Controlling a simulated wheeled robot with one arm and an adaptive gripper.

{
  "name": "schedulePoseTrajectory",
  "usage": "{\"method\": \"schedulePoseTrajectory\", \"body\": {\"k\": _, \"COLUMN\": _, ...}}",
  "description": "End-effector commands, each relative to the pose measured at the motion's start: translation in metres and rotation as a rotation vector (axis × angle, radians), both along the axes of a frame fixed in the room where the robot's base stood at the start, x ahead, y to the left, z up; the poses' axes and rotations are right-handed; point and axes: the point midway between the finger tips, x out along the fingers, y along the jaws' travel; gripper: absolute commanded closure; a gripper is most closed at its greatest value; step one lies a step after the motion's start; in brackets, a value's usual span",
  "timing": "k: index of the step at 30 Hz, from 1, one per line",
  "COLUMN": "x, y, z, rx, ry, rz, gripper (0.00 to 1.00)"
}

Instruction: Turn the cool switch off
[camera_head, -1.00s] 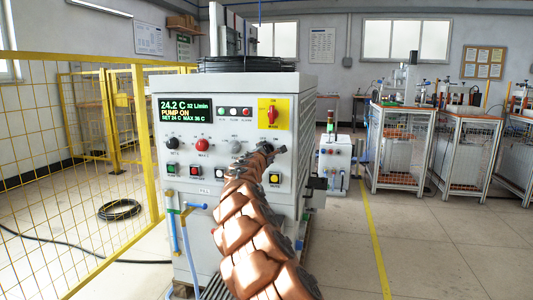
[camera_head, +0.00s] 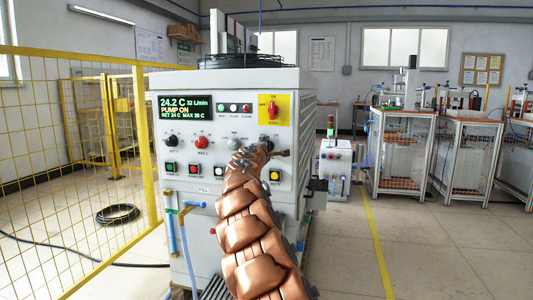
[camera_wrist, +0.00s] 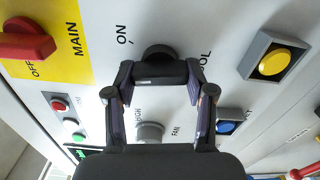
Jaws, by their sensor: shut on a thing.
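The cool switch is a black rotary knob (camera_head: 268,141) on the right of the white machine's front panel, below the red main switch. In the wrist view the black knob (camera_wrist: 158,55) sits between an "ON" label and a partly covered "COOL" label. My gripper (camera_wrist: 160,76) is at the knob, with a fingertip at each end of its dark bar, shut on it. In the head view my gripper (camera_head: 270,152) is at the panel and partly covers the knob's lower side. The knob's exact angle is hard to tell.
The red main switch (camera_head: 272,110) sits on a yellow plate above. A grey fan knob (camera_head: 234,144) is to the left, and a yellow button (camera_head: 275,175) is below. The display (camera_head: 186,107) reads 24.2 C and PUMP ON. A yellow fence (camera_head: 80,160) stands at left.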

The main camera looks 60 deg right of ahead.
Motion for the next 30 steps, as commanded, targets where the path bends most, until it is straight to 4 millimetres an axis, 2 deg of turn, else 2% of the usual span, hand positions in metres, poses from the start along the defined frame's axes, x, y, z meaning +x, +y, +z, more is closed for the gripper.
{"method": "schedulePoseTrajectory", "body": {"k": 7, "x": -0.0009, "y": -0.0009, "z": -0.0014, "rx": 0.002, "ry": 0.001, "rz": -0.002, "gripper": 0.81}}
{"method": "schedulePoseTrajectory", "body": {"k": 8, "x": -0.0009, "y": -0.0009, "z": -0.0014, "rx": 0.002, "ry": 0.001, "rz": -0.002, "gripper": 0.43}}
{"method": "schedulePoseTrajectory", "body": {"k": 14, "x": -0.0006, "y": -0.0005, "z": -0.0009, "rx": 0.001, "ry": 0.002, "rz": -0.002, "gripper": 0.22}}
{"method": "schedulePoseTrajectory", "body": {"k": 25, "x": -0.0006, "y": 0.0003, "z": -0.0002, "rx": 0.000, "ry": 0.001, "rz": -0.001, "gripper": 0.21}}
{"method": "schedulePoseTrajectory", "body": {"k": 30, "x": -0.0019, "y": 0.0070, "z": 0.0018, "rx": -0.002, "ry": 0.001, "rz": 0.001, "gripper": 0.21}}
